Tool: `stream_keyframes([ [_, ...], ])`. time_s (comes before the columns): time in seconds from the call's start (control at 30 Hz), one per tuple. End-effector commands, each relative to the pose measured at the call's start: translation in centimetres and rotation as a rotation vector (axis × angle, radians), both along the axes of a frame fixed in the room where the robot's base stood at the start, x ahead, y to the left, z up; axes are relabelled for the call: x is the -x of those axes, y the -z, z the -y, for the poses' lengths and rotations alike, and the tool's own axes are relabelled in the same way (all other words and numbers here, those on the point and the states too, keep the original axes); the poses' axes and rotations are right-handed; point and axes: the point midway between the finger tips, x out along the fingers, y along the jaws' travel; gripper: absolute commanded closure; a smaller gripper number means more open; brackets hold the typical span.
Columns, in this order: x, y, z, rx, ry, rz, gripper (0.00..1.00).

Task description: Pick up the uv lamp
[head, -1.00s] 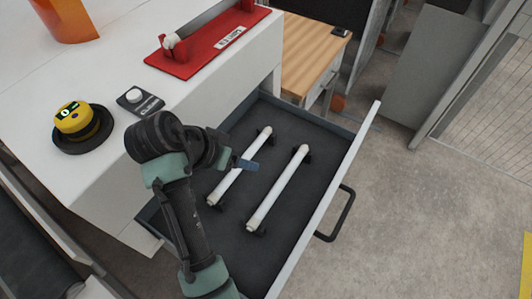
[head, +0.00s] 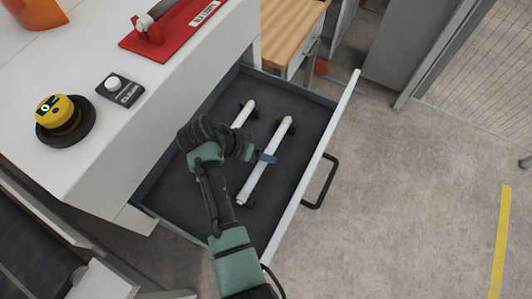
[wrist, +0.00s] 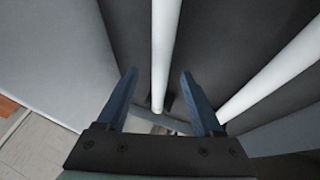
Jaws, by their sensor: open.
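Two white tube lamps lie in the open drawer, each on small dark holders; nothing shows which is the uv lamp meant. The right lamp (head: 262,168) passes under my gripper (head: 268,158). The left lamp (head: 243,114) is partly hidden by my arm. In the wrist view, my gripper (wrist: 158,74) is open and empty, its two blue fingers on either side of one lamp (wrist: 165,50). I cannot tell how high the fingertips are above it. The other lamp (wrist: 270,75) lies to the right, outside the fingers.
The drawer (head: 310,178) has a dark floor, raised walls and a handle (head: 323,185) on its right. The floor at right is clear.

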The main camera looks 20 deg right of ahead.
Motion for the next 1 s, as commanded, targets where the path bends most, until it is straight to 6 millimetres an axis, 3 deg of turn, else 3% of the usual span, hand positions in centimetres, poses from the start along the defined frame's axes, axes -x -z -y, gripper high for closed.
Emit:
stream_keyframes([
  [0.17,-0.1,1.4,0.8,-0.001,0.0,0.001,0.32],
  [0.43,-0.1,1.6,0.9,0.0,-0.001,0.002,0.33],
  [0.8,-0.1,1.6,0.9,0.0,-0.001,0.002,1.0],
  [1.0,-0.2,1.6,0.9,0.0,-0.001,0.002,1.0],
])
